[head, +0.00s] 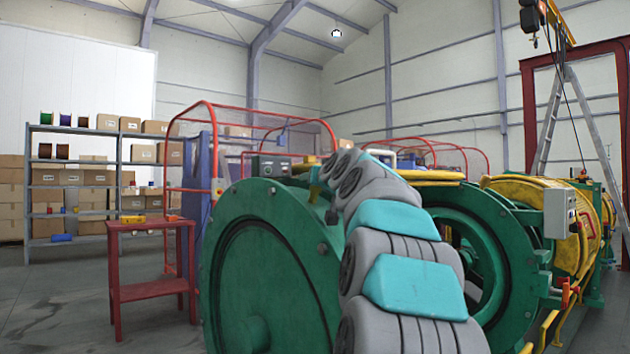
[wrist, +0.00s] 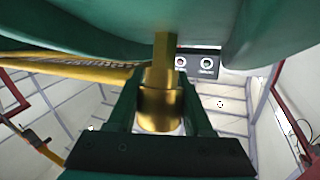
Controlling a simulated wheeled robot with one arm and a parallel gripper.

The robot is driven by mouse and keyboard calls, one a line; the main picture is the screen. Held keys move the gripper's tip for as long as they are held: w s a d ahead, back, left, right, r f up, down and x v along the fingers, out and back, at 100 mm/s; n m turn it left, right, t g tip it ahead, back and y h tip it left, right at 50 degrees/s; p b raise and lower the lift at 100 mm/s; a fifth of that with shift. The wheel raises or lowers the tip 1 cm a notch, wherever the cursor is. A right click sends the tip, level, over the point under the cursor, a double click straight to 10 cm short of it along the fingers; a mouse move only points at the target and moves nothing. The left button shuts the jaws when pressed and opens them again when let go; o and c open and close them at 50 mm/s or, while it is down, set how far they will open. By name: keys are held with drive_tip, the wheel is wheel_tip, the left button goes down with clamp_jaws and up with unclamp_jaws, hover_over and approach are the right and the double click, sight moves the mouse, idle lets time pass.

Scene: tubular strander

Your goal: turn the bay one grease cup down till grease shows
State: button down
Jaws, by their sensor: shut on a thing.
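The brass grease cup (wrist: 160,108) is in the middle of the wrist view. It has a round cap and a narrower faceted stem that runs up to a green machine part. My gripper (wrist: 162,98) is around the cap, one dark green finger on each side, shut on it. I cannot make out any grease at the cup. In the head view my grey and teal arm reaches to the green bay housing (head: 265,265).
A control box (wrist: 200,64) with two round dials is close behind the cup. Another green ring frame (head: 505,265) and yellow strander parts are at right in the head view. A red table (head: 150,290) stands at left, with shelves of boxes (head: 75,185) behind and open floor in front.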

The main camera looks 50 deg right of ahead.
drive_tip(key=shift+c, duration=1.5)
unclamp_jaws()
drive_tip(key=shift+b+v, duration=0.55)
drive_tip(key=shift+v, duration=3.35)
